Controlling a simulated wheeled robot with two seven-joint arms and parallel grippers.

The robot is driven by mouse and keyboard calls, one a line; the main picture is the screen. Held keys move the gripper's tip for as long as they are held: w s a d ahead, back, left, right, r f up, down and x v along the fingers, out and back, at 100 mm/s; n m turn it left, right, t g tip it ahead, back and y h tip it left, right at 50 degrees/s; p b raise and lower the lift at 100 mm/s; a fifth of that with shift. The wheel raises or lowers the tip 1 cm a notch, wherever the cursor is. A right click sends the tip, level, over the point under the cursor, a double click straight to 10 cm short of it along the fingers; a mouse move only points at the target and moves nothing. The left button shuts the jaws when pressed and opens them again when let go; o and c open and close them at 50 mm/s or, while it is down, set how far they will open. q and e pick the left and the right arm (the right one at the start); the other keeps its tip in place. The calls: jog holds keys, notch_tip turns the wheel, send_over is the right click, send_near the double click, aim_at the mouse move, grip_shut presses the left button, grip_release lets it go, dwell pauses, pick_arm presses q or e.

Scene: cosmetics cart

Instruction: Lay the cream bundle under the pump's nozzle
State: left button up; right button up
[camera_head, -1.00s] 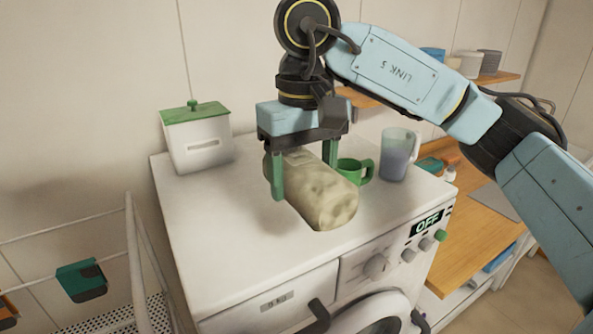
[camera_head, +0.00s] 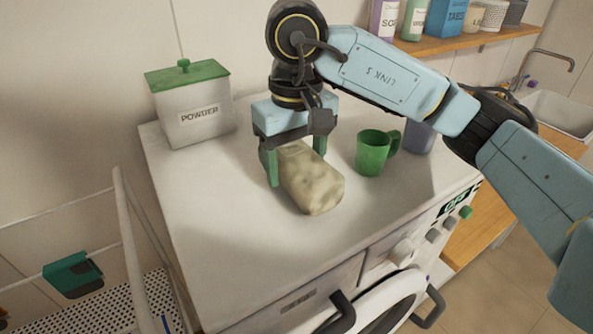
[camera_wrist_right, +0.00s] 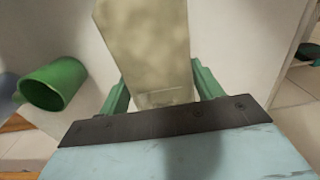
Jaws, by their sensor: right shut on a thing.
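The cream bundle (camera_head: 316,184) is a mottled beige roll with its near end toward me in the head view. My right gripper (camera_head: 296,165) points down with its green fingers on either side of the bundle and is shut on it. The bundle is on or just above the washing machine's white top (camera_head: 225,220); I cannot tell which. In the right wrist view the bundle (camera_wrist_right: 150,40) extends from between the fingers of the right gripper (camera_wrist_right: 160,88). I cannot make out a pump or its nozzle. My left gripper is not in view.
A green mug (camera_head: 373,154) stands right of the bundle, with a grey-blue jug (camera_head: 419,138) partly hidden behind my arm. A white POWDER box (camera_head: 191,112) with green lid stands at the back left. Bottles and tubs line the shelf (camera_head: 450,42). The machine top's front left is clear.

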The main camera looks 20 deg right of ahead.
jog(key=shift+f, duration=1.5)
jog(key=o, duration=1.1)
jog(key=shift+r, duration=0.1)
